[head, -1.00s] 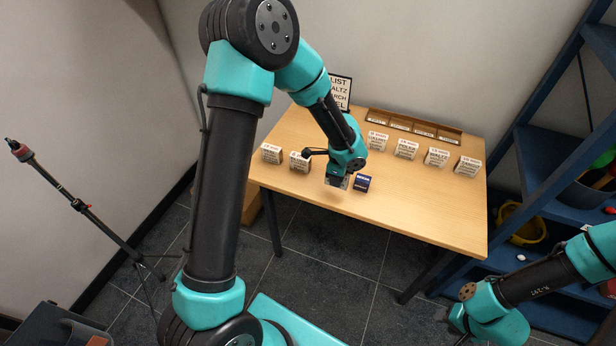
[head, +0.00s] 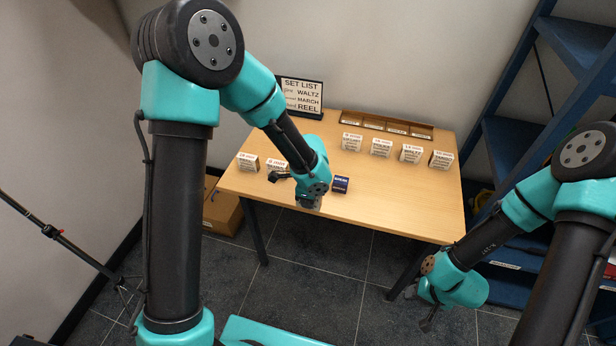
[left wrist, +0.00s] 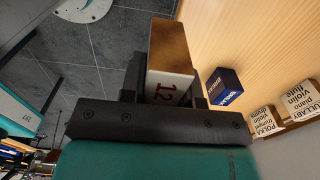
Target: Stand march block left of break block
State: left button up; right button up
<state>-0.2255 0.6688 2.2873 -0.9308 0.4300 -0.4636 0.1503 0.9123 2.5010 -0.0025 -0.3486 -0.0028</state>
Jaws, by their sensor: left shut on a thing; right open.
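My left gripper (head: 308,203) is shut on a block with a wood-coloured face and a white face marked "12" (left wrist: 170,70). Its title is hidden, so I cannot tell from the frames that it is the march block. The dark blue break block (head: 340,185) stands near the table's front edge, just right of my left gripper and apart from it. It also shows in the left wrist view (left wrist: 224,88), beside the held block. My right gripper (head: 430,318) is open and empty, low in front of the table's right side.
Two white-labelled blocks (head: 248,162) stand at the table's left; several more (head: 381,147) stand in a row at the right. A set list sign (head: 302,95) and slotted wooden rack (head: 375,120) are at the back. The front right of the tabletop (head: 410,205) is clear.

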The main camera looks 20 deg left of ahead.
pick_arm(q)
jog(key=w+a, duration=0.1)
jog(key=w, duration=0.3)
jog(key=w+a, duration=0.1)
jog(key=w, duration=0.3)
jog(key=w+a+f, duration=0.1)
jog(key=w, duration=0.3)
jog(key=shift+w+a+f, duration=0.1)
jog(key=shift+w+a, duration=0.1)
jog(key=shift+a, duration=0.1)
jog(key=shift+w, duration=0.1)
jog(key=shift+w+a, duration=0.1)
jog(key=shift+w, duration=0.2)
jog(key=shift+s+f, duration=0.1)
jog(key=shift+f, duration=1.7)
jog(key=shift+f, duration=0.15)
jog(key=o, duration=0.9)
jog(key=shift+o, duration=0.2)
notch_tip(320, 180, up, 12)
jog(key=shift+r, duration=0.2)
